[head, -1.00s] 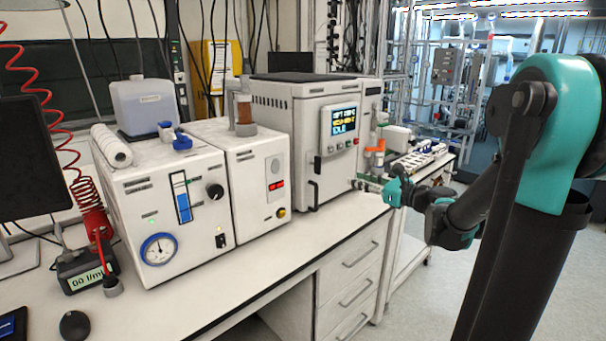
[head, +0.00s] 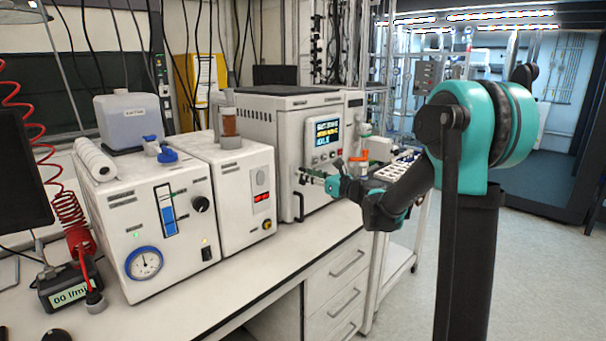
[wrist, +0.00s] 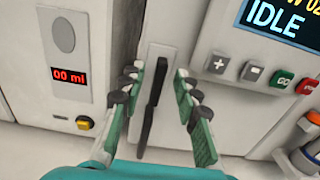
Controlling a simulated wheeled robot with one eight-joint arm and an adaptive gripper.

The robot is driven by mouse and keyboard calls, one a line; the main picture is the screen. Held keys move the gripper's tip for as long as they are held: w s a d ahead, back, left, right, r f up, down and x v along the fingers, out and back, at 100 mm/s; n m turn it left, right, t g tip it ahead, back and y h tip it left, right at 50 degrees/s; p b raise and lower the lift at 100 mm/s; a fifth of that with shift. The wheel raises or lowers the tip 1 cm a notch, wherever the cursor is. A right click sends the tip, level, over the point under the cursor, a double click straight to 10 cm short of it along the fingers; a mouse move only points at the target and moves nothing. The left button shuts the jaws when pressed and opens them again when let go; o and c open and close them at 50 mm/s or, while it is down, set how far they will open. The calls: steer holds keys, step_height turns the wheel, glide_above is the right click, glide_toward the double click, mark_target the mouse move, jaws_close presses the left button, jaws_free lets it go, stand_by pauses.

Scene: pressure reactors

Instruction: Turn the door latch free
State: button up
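The white reactor (head: 285,150) stands at the back right of the bench, with a black vertical handle (head: 299,207) on its front. In the wrist view a long black upright bar (wrist: 150,115), which I take to be the latch, sits on a pale strip of the door front. My gripper (head: 308,176) is at the reactor's front, close to the upper part of the handle. In the wrist view my gripper (wrist: 160,74) is open, with one finger on each side of the bar and a gap to both. Contact with the door cannot be made out.
Left of the reactor are a unit with a red display (head: 250,190) and a box with a round gauge (head: 145,262). The reactor's screen reads IDLE, with a button row (wrist: 260,75) right of my fingers. A vial rack (head: 395,170) stands behind my arm.

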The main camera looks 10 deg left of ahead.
steer(key=shift+x, duration=1.45)
jaws_close()
